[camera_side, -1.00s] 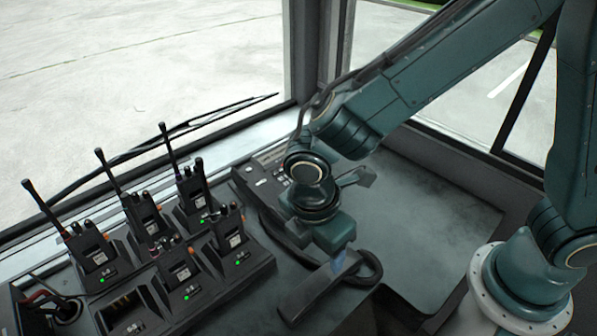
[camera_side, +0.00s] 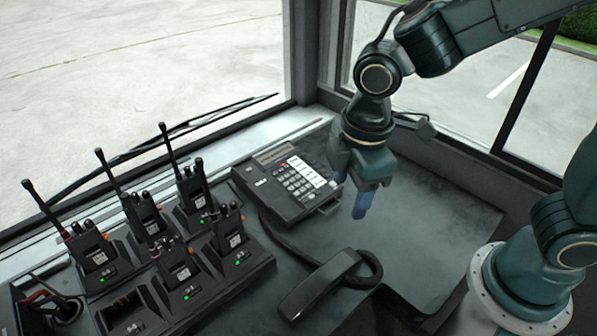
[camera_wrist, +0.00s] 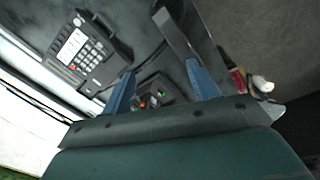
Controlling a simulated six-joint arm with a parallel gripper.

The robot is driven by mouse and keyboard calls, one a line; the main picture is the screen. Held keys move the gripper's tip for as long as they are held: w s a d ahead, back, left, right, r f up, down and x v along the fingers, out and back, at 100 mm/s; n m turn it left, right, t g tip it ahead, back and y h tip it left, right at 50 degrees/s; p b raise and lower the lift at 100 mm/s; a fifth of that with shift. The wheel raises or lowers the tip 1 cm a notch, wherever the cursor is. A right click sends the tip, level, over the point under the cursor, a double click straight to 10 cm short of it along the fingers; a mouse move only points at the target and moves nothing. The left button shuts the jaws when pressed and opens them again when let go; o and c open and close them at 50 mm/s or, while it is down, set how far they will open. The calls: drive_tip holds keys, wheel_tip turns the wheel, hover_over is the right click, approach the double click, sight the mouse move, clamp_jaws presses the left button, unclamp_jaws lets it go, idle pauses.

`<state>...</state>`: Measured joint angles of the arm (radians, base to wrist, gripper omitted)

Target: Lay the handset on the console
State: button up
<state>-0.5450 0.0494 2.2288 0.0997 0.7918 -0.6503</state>
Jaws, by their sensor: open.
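The black handset (camera_side: 318,285) lies on the grey desk in front of the desk-phone console (camera_side: 285,190), with its curled cord beside it. The console has a keypad, and no handset lies on it. My gripper (camera_side: 350,200) is open and empty, raised above the desk near the console's right side and apart from the handset. In the wrist view, the handset (camera_wrist: 176,36) shows at the top, beyond and between the blue fingers of my gripper (camera_wrist: 162,85). The console (camera_wrist: 82,52) shows there at upper left.
A charger rack (camera_side: 215,290) with several upright radios stands left of the handset, their antennas tall. One front slot (camera_side: 125,305) is empty. A window sill (camera_side: 235,155) runs behind. The desk right of the console (camera_side: 440,215) is bare.

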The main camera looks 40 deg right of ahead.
drive_tip(key=s+d+r+m+t, duration=0.2)
drive_tip(key=s+d+r+m, duration=0.3)
drive_tip(key=d+m, duration=0.1)
drive_tip(key=s+d+r+m+t, duration=0.2)
drive_tip(key=s+d+r+m, duration=0.3)
drive_tip(key=d, duration=0.3)
drive_tip(key=shift+s+d+m, duration=0.2)
drive_tip(key=shift+d+m, duration=0.15)
drive_tip(key=shift+m, duration=0.55)
